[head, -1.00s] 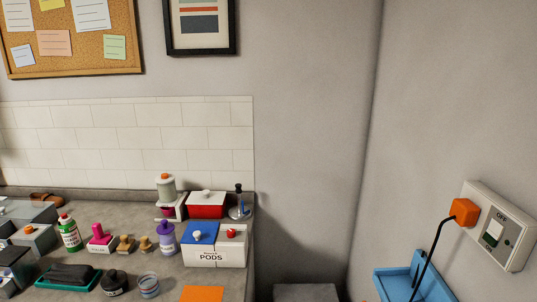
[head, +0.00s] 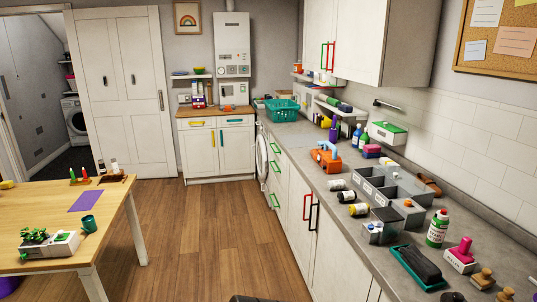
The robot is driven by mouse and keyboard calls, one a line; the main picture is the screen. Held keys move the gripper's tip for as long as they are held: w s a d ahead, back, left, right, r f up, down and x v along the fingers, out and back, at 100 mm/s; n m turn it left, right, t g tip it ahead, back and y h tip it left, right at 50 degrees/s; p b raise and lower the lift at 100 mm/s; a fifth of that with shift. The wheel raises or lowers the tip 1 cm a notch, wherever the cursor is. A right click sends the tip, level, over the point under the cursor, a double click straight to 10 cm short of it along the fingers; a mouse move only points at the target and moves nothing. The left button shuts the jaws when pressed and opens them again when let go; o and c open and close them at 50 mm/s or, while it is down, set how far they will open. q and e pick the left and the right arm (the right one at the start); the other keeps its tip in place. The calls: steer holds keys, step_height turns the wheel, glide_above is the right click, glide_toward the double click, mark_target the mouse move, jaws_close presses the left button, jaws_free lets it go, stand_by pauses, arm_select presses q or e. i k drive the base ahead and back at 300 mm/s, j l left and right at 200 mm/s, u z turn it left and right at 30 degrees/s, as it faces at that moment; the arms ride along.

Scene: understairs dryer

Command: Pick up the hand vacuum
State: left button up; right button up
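I cannot pick out the hand vacuum with certainty. An orange item with a raised top part (head: 326,157) sits on the grey counter (head: 312,182) right of centre in the head view; its exact kind is too small to tell. A dark, rounded, long item (head: 421,263) lies in a teal tray (head: 408,272) nearer on the same counter. Neither gripper is in view.
A grey divided box (head: 385,190), small jars (head: 343,196), a green-and-white bottle (head: 437,228) and a pink stamp (head: 461,252) crowd the counter. A wooden table (head: 110,205) stands at left. The wooden floor (head: 190,235) between is clear.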

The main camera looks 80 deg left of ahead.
mark_target(330, 158)
steer(key=u, duration=2.35)
steer(key=i+j+u, duration=0.15)
steer(key=i+u, duration=0.2)
steer(key=i, duration=0.85)
